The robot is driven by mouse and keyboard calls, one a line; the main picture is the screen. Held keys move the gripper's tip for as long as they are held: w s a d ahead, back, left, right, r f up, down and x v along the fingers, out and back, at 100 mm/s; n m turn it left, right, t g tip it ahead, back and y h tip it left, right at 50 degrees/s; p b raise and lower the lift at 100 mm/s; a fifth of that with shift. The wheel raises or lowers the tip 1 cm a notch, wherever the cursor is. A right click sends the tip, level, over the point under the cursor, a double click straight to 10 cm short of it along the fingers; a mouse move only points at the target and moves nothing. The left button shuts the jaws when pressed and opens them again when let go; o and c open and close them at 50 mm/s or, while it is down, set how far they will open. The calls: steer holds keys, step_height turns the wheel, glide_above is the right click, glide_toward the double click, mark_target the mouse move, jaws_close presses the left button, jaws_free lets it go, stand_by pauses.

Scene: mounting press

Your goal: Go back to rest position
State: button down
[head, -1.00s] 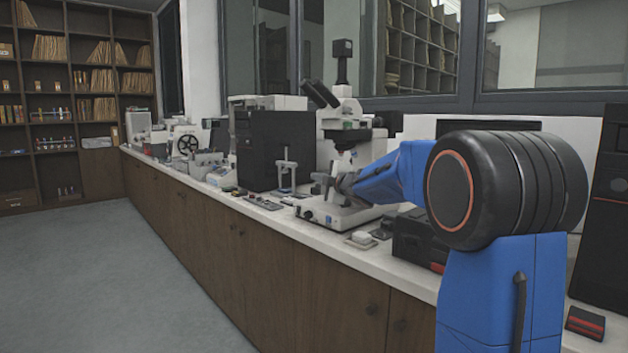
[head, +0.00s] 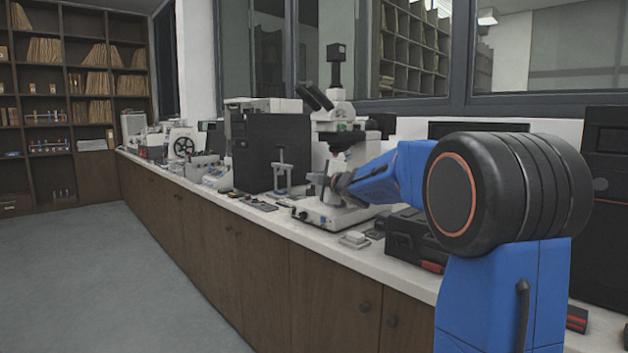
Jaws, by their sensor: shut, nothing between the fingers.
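My blue arm reaches left over the counter, with its large black joint in front at the right. My gripper (head: 322,179) is small and grey at the far end of the arm, in front of the microscope (head: 340,125). It is shut and holds nothing that I can see. A small press-like stand (head: 283,177) with a grey top bar stands upright on the counter, left of my gripper and apart from it in the picture. My arm hides part of the microscope and its base.
The long white counter (head: 300,232) over brown cabinets runs to the back left. A black computer tower (head: 270,150) and several instruments stand on it. A black case (head: 413,240) lies under my arm. A bookshelf (head: 70,120) stands at the far left. The grey floor (head: 110,270) is clear.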

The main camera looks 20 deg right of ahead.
steer(key=s+f+m+g+h, duration=0.2)
steer(key=s+m+h, duration=0.35)
steer(key=s, duration=1.15)
steer(key=s+a+f+m+g+y, duration=0.1)
steer(key=s+a+f+m+g, duration=0.2)
steer(key=s+f, duration=0.6)
steer(key=s+a+f+m+g+y, duration=0.1)
steer(key=s+a+f+m+g, duration=0.3)
steer(key=s+f, duration=0.5)
steer(key=s+a+f+m+g+y, duration=0.1)
steer(key=s+a+f+m+g, duration=0.2)
steer(key=s+f, duration=0.5)
steer(key=s+a+m, duration=0.1)
steer(key=s, duration=1.2)
steer(key=shift+a+f, duration=0.35)
steer(key=shift+f, duration=0.05)
steer(key=shift+m, duration=0.25)
